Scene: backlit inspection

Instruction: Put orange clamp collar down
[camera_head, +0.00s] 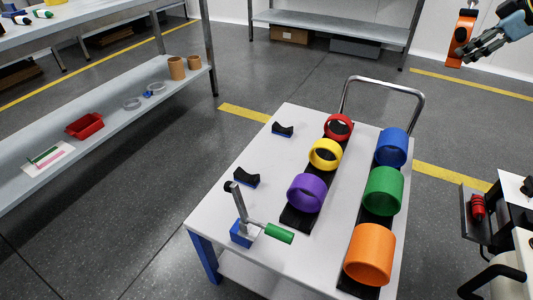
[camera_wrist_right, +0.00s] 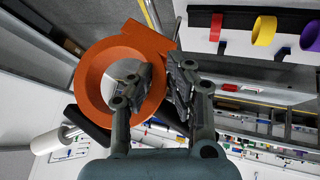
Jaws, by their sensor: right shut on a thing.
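The orange clamp collar (camera_head: 460,35) is at the top right of the head view, raised well above the floor. My right gripper (camera_head: 474,45) is shut on it. In the right wrist view the collar (camera_wrist_right: 92,72) shows as a wide ring with a block-like lug at its upper right. The fingers of the right gripper (camera_wrist_right: 160,82) pinch the ring's right side, one finger inside the opening and one outside. The fingers hide part of the rim. My left gripper is not in view.
A white cart table (camera_head: 262,150) holds several coloured rings on black racks, black-topped blue rests and a green-handled toggle clamp (camera_head: 262,229). A shelf (camera_head: 110,115) at left carries a red bin (camera_head: 85,126). A grey bench (camera_head: 335,25) stands behind. Open floor lies between.

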